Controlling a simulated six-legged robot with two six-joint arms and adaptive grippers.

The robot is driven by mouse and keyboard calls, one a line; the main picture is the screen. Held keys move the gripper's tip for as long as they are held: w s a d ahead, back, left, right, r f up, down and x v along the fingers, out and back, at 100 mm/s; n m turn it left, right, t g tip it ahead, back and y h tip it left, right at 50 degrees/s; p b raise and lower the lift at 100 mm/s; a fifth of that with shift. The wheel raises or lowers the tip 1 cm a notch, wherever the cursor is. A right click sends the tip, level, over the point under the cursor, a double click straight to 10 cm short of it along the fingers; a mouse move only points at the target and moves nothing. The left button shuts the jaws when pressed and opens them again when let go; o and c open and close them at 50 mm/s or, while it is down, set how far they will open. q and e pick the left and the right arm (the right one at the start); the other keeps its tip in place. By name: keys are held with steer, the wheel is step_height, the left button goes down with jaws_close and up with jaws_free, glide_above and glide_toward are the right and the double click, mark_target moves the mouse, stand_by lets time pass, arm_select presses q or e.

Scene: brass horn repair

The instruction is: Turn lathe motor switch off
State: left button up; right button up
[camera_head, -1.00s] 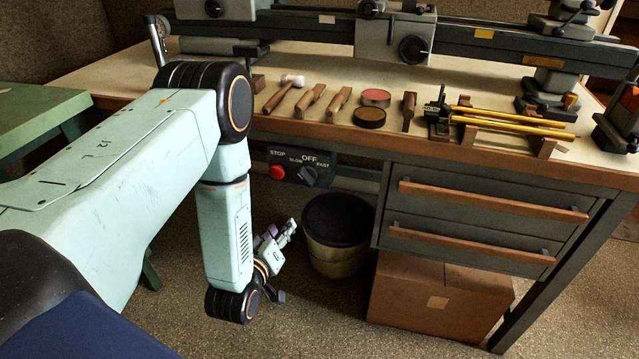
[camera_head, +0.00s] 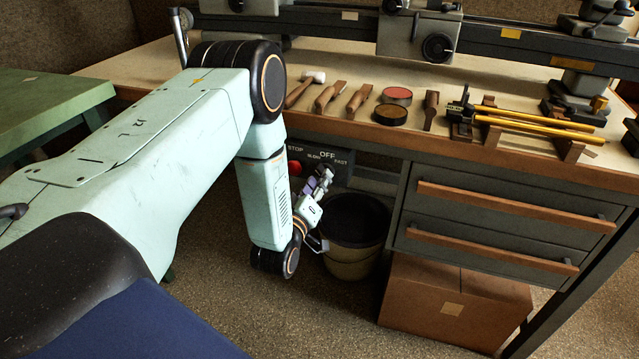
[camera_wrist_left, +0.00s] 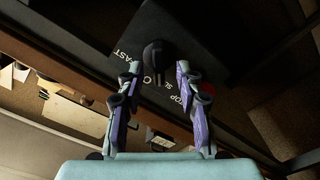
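The lathe motor switch is a dark round knob (camera_wrist_left: 158,55) on a dark panel (camera_wrist_left: 205,30) marked STOP, SLOW, OFF and FAST. In the head view the panel (camera_head: 342,159) hangs under the bench front, and the knob is largely hidden behind my left gripper (camera_head: 325,178). In the left wrist view my left gripper (camera_wrist_left: 159,72) is open, its two fingers apart and empty. The knob shows just beyond and between the fingertips; I cannot tell whether they touch it. The knob's pointer direction is not clear. My right gripper is not in view.
A red stop button (camera_head: 295,167) sits left of the knob. A bucket (camera_head: 355,230) stands on the floor just right of my gripper, with drawers (camera_head: 500,210) and a cardboard box (camera_head: 450,300) farther right. The bench top (camera_head: 340,65) holds tools above.

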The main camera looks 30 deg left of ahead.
arm_select(q)
steer(key=shift+w, duration=0.6)
jaws_close()
